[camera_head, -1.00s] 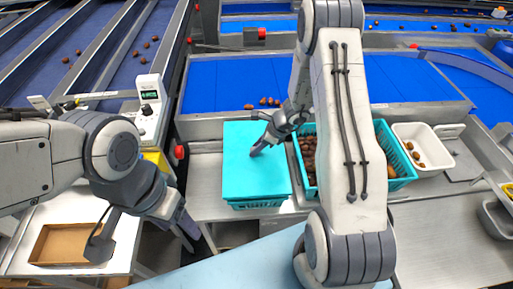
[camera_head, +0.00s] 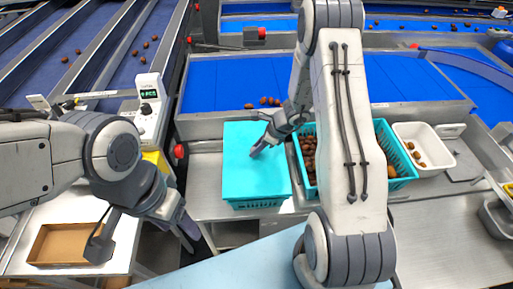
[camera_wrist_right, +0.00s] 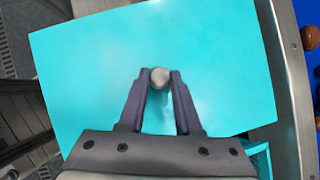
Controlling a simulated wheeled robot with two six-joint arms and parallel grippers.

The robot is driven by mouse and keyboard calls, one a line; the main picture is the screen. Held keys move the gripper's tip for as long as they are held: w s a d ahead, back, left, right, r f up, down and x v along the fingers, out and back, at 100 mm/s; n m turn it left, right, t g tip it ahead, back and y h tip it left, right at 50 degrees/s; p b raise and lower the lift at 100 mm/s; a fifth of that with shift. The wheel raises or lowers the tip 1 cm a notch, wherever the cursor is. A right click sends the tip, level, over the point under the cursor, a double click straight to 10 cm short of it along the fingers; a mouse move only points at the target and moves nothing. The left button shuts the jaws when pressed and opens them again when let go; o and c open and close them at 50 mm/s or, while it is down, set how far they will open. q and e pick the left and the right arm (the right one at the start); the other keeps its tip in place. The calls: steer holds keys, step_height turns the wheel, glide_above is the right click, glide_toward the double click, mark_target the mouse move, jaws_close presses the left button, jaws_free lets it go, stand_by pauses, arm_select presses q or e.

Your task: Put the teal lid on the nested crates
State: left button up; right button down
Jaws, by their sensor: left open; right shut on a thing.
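The teal lid (camera_head: 252,165) is a flat panel lying over the teal nested crates (camera_head: 256,203) on the steel bench. Their slotted side shows below the lid's front edge. My right gripper (camera_head: 259,150) is over the lid, shut on a small pale round knob (camera_wrist_right: 160,77) at its middle. In the right wrist view the lid (camera_wrist_right: 90,90) fills most of the picture, and a bit of crate shows at lower right. I cannot tell whether the lid is fully seated. My left gripper (camera_head: 98,240) is open and empty, low on the left above a cardboard tray.
A teal crate of dates (camera_head: 402,182) stands right of the lid, partly hidden by my right arm. A white bin (camera_head: 437,158) with a few dates is further right. The cardboard tray (camera_head: 42,262) is at lower left. Blue conveyors (camera_head: 220,85) run behind.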

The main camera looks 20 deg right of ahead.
steer(key=shift+f+b, duration=0.4)
steer(key=shift+c, duration=0.6)
jaws_free()
steer(key=shift+r+p, duration=2.8)
steer(key=shift+r, duration=0.8)
steer(key=shift+f, duration=0.1)
